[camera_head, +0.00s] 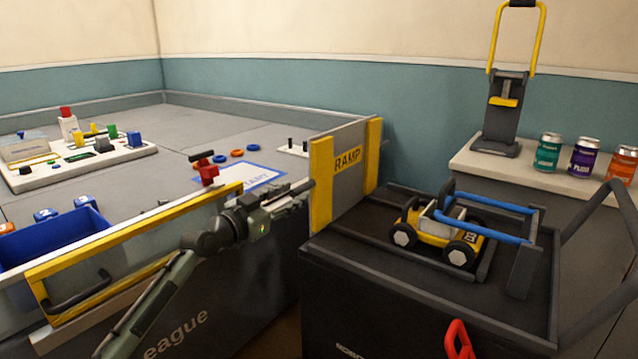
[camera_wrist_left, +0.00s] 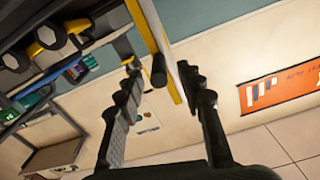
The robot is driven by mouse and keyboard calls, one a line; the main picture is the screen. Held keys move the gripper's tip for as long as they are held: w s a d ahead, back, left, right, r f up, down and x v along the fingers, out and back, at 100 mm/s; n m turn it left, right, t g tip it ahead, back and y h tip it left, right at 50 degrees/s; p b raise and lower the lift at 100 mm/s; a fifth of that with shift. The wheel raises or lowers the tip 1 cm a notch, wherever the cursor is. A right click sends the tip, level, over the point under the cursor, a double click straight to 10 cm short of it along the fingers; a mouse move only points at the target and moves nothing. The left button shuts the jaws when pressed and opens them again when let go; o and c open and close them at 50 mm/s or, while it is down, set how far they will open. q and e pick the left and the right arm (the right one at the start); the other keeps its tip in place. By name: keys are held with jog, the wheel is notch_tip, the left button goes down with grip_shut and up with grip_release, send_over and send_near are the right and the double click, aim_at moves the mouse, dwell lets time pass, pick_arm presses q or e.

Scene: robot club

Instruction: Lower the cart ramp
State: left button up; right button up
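The ramp (camera_head: 347,160) is a grey panel with yellow side bars and a RAMP label. It stands upright at the left edge of the dark cart (camera_head: 390,305). My left gripper (camera_head: 303,189) is beside the ramp's near yellow bar, on the table side. In the left wrist view, the fingers of my left gripper (camera_wrist_left: 157,68) are spread apart. The yellow and grey ramp edge (camera_wrist_left: 148,22) shows between and beyond the fingertips; I cannot tell whether they touch. My right gripper is out of view.
A shelf with cans (camera_head: 548,152) stands behind the cart.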

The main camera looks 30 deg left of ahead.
aim_at(311, 185)
pick_arm(q)
jog(key=w, duration=0.7)
jog(key=shift+w+d+f, duration=0.1)
jog(key=shift+w+d, duration=0.25)
jog(key=shift+w, duration=0.05)
jog(key=shift+c, duration=0.2)
grip_shut()
